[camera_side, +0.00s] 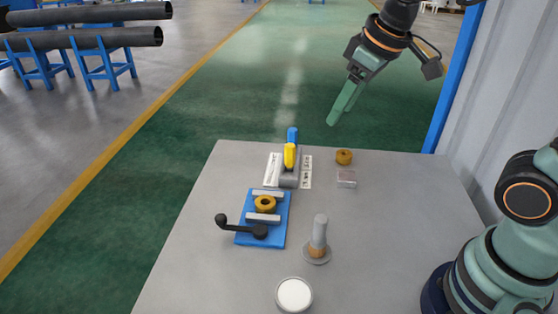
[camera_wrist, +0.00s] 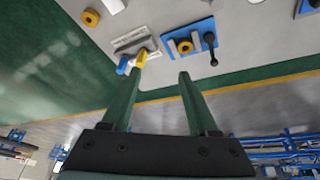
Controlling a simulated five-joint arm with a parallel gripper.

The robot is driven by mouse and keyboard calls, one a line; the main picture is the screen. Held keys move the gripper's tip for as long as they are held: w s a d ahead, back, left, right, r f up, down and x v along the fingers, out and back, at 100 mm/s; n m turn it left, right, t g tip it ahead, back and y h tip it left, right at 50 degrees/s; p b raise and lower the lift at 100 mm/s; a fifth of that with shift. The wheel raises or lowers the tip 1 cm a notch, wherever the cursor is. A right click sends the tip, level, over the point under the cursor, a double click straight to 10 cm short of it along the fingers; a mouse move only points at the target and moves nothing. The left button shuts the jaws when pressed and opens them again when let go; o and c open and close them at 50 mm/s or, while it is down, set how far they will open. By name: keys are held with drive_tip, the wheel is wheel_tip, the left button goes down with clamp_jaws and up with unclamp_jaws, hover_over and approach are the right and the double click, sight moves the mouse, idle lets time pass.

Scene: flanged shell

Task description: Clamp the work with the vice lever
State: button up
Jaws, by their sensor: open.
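The vice has a blue base (camera_side: 280,212) with two pale jaws, and a brass ring-shaped work (camera_side: 265,203) sits between them. Its black lever (camera_side: 240,227) lies low toward the left, with a ball at its outer end. The wrist view shows the blue base (camera_wrist: 203,27), the work (camera_wrist: 185,47) and the lever (camera_wrist: 211,48) beyond my fingertips. My gripper (camera_side: 339,118) is open and empty, high above the far right of the table and well away from the lever. The same open gripper (camera_wrist: 160,76) fills the lower middle of the wrist view.
Behind the vice stands a grey block with a yellow and blue handle (camera_side: 290,154) between white labels. A loose brass ring (camera_side: 344,157) and a small clear box (camera_side: 346,180) lie right of it. A grey post (camera_side: 319,232) and a white round dish (camera_side: 294,294) stand nearer.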

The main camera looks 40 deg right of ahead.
drive_tip(key=w+a+f+n+g, duration=0.2)
drive_tip(key=w+a+n, duration=0.3)
drive_tip(key=w+a, duration=0.4)
drive_tip(key=n+g, duration=0.2)
drive_tip(key=n, duration=0.4)
hover_over(220, 216)
wheel_tip(220, 216, down, 9)
drive_tip(key=shift+h, duration=0.3)
wheel_tip(220, 216, down, 12)
drive_tip(key=shift+r, duration=0.1)
clamp_jaws()
drive_tip(key=shift+r, duration=0.1)
